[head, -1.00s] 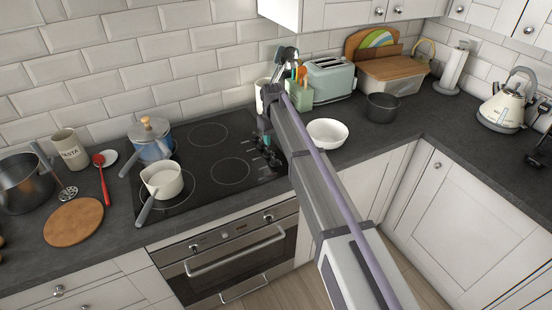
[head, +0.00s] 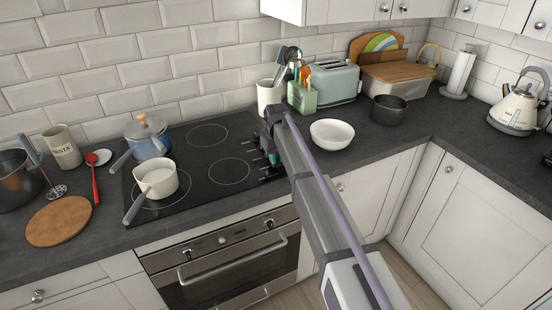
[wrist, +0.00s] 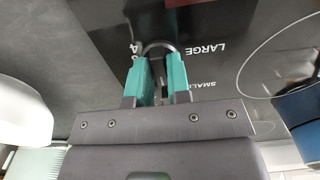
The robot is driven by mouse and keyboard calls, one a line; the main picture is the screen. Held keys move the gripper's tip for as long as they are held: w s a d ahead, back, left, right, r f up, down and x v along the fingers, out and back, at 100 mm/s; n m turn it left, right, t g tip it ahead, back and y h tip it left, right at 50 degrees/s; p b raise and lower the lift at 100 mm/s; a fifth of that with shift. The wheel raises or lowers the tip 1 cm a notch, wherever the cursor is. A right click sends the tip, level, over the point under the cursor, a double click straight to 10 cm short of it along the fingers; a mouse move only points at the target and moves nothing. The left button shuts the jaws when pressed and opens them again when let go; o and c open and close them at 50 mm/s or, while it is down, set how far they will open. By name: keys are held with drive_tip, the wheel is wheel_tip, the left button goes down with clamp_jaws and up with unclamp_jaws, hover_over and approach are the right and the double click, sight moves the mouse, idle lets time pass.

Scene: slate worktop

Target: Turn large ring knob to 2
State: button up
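The large ring knob (wrist: 158,47) is a dark round knob beside the printed word LARGE in the wrist view. Digits, apparently 3 and 4, show to its left; the 2 and the knob's pointer are hidden. The teal fingers of my gripper (wrist: 160,78) stand a narrow gap apart at the knob, overlapping its near side. I cannot tell whether they press on it. In the head view my gripper (head: 272,157) is low at the right edge of the black hob (head: 205,165), and my arm hides most of the controls there.
A white saucepan (head: 157,180) and a blue lidded pot (head: 147,140) stand on the hob's left side. A white bowl (head: 332,134) is right of my arm. A green utensil box (head: 303,98) and a toaster (head: 334,82) stand behind. The hob's right rings are clear.

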clamp_jaws()
drive_tip(key=shift+m, duration=0.4)
drive_tip(key=m, duration=1.1)
idle(0.4)
drive_tip(key=shift+o, duration=2.3)
unclamp_jaws()
